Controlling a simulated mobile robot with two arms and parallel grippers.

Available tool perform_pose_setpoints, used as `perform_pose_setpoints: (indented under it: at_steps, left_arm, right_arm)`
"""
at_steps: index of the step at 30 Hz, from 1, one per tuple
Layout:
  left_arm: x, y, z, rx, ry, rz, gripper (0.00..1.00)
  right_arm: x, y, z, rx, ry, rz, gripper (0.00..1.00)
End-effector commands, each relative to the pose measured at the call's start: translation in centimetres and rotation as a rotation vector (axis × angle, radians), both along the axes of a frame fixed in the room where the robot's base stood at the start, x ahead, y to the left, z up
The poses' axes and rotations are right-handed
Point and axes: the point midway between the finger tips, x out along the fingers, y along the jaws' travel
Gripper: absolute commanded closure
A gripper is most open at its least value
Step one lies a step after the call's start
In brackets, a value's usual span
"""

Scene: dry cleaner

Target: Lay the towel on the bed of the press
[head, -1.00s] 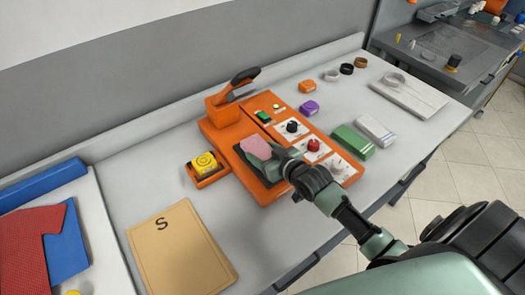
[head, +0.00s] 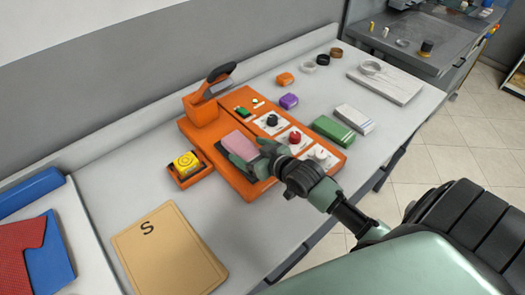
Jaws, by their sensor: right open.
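The pink folded towel (head: 239,141) lies on the dark bed of the orange press (head: 204,135), in the middle of the head view. The press's handle (head: 216,76) is raised at the back left, clear of the bed. My right gripper (head: 240,157) is open at the towel's near side, with its fingers low beside it. The fingers and wrist hide the towel's near edge and much of the bed, so I cannot tell whether they touch the towel. My left gripper is not in view.
Knobs, one of them red (head: 295,138), stand on the press right of the bed. A yellow timer-like block (head: 186,161) sits left of it. Green (head: 333,130) and white (head: 355,118) folded pieces lie to the right. A tan board (head: 168,250) marked S lies at front left.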

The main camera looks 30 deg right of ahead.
Motion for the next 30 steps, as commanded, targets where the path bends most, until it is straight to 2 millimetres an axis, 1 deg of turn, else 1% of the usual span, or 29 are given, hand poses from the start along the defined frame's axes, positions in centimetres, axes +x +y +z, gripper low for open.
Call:
perform_pose_setpoints:
  at_steps: [1,6,9,12,18,30]
  left_arm:
    - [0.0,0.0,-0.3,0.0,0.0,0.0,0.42]
    - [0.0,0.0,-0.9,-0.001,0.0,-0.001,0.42]
    - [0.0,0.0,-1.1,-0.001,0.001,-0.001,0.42]
    - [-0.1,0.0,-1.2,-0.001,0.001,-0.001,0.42]
    - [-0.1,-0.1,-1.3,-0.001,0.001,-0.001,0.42]
    - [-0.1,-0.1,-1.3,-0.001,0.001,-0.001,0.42]
  right_arm:
    - [-1.2,-0.2,0.1,-0.002,0.002,0.002,0.17]
    - [-4.7,-0.6,1.6,-0.001,0.003,0.001,0.17]
    - [-6.2,-0.8,2.3,-0.002,0.002,0.002,0.17]
    - [-7.3,-1.0,2.9,-0.001,0.001,0.0,0.17]
    - [-8.2,-1.2,3.4,0.0,0.001,0.0,0.17]
    - [-8.2,-1.2,3.5,-0.001,0.0,0.0,0.17]
